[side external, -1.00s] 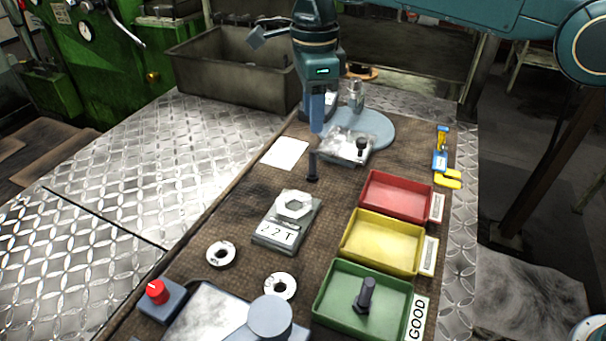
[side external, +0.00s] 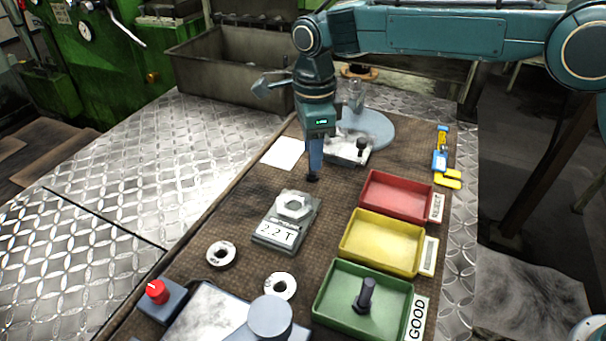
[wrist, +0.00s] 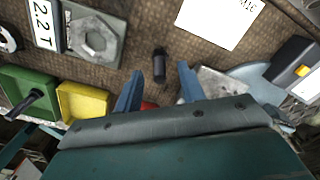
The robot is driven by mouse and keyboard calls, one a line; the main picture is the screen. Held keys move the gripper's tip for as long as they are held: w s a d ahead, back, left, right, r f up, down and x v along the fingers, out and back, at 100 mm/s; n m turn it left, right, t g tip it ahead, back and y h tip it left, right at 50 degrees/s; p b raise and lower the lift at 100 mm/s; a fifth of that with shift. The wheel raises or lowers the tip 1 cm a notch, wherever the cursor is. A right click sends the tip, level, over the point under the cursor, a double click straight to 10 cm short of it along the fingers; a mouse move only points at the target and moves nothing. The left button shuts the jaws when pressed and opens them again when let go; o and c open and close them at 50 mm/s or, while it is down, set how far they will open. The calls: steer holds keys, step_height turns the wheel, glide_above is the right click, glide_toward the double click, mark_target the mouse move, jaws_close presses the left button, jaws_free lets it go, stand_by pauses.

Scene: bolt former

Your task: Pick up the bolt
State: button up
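The dark bolt (side external: 312,179) stands upright on the brown mat, with only its lower end showing below my fingers in the side view. In the wrist view the bolt (wrist: 159,66) lies between my two blue fingertips, with clear space on both sides. My gripper (side external: 315,165) points down over the bolt, low above the mat. In the wrist view my gripper (wrist: 160,72) is open, and nothing is held. A finger hides most of the bolt's shank in the side view.
Red (side external: 397,196), yellow (side external: 382,243) and green (side external: 362,296) trays stand to the right; the green one holds another dark bolt (side external: 365,294). A grey block labelled 2.2 T (side external: 277,235) with a hex nut is in front. A clear-topped fixture (side external: 347,150) is close behind.

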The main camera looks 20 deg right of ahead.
mark_target(313, 175)
steer(key=shift+f, duration=1.95)
steer(key=shift+c, duration=0.2)
jaws_close()
